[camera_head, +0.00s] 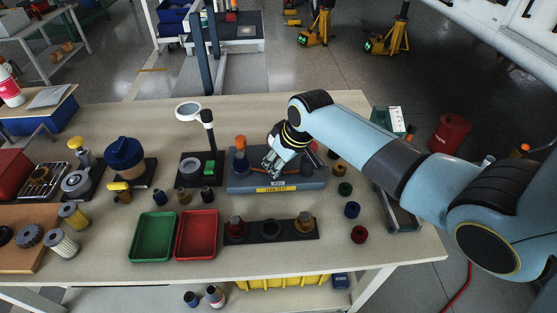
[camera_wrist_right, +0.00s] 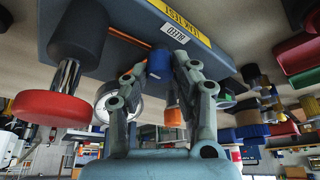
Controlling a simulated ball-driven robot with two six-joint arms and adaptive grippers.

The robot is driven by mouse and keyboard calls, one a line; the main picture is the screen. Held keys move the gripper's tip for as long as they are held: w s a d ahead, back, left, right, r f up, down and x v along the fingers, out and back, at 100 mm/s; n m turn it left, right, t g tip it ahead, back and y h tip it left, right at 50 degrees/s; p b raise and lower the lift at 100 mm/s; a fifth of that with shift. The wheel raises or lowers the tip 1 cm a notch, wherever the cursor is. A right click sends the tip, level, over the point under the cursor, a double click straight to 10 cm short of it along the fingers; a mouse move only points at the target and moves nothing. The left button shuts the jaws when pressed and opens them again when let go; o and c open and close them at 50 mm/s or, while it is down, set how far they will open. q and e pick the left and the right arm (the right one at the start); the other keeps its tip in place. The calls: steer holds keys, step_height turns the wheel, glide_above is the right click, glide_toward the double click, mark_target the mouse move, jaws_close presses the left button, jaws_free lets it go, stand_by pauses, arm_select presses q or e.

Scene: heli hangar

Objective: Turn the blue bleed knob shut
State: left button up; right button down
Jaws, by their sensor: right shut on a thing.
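The grey-blue test block (camera_head: 300,184) stands near the middle of the bench, with a yellow label on its front. In the right wrist view the block (camera_wrist_right: 120,35) fills the top, with an upside-down white "BLEED" tag (camera_wrist_right: 174,33). The blue bleed knob (camera_wrist_right: 159,61) sits beside that tag. My right gripper (camera_wrist_right: 160,66) is shut on the knob, one fingertip on each side. In the head view my right gripper (camera_head: 273,168) reaches down onto the block and hides the knob. My left gripper is not in view.
An orange-topped post (camera_head: 240,143) stands on the block left of my right gripper. Green (camera_head: 153,236) and red (camera_head: 197,234) trays and a dark rack (camera_head: 271,232) lie in front. A lamp (camera_head: 188,109) stands behind left. Several coloured rings lie to the right.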

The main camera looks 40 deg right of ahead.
steer(key=shift+a+r+m+h+p, duration=0.15)
steer(key=shift+m+h+p, duration=0.25)
steer(key=shift+m+p, duration=0.7)
steer(key=shift+m+h+p, duration=0.3)
steer(key=shift+m+p, duration=0.25)
steer(key=shift+m, duration=0.35)
steer(key=shift+m+h+p, duration=0.3)
steer(key=shift+m+p, duration=0.05)
steer(key=shift+m, duration=0.55)
steer(key=shift+m+g+h, duration=0.3)
steer(key=shift+m+h, duration=0.1)
steer(key=shift+m, duration=0.5)
steer(key=m, duration=0.2)
steer(key=m+h, duration=0.1)
steer(key=shift+w+a+f+m+g, duration=0.1)
steer(key=shift+f+m+g, duration=0.15)
steer(key=shift+m+g, duration=0.05)
steer(key=m+g+b, duration=0.1)
steer(key=m, duration=0.2)
steer(key=m+g+h+b, duration=0.1)
steer(key=m+b, duration=0.1)
steer(key=shift+m, duration=0.4)
